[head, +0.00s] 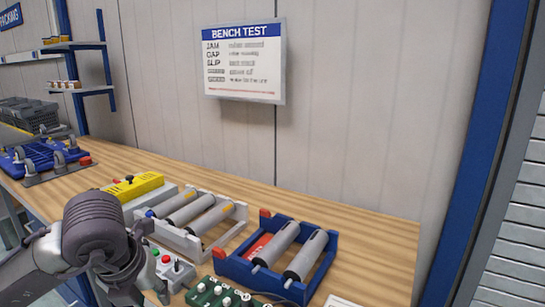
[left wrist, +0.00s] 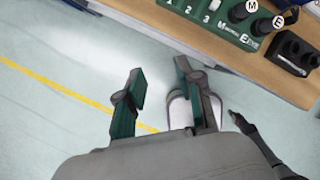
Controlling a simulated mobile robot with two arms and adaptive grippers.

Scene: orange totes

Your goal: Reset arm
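My left arm (head: 95,235) comes in from the left in the head view, in front of the bench, and its fingers are hard to make out there. In the left wrist view my left gripper (left wrist: 160,80) has its two green-padded fingers spread apart with nothing between them. Pale floor shows beyond the fingers, and the bench edge is above them. My right gripper cannot be made out in either view.
The wooden bench (head: 375,240) holds a grey roller frame (head: 240,212), a blue roller frame (head: 322,275), a yellow box (head: 140,187), a grey button box (head: 178,272) and a green control panel (head: 205,295). The green panel (left wrist: 215,18) also shows near the bench edge in the wrist view.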

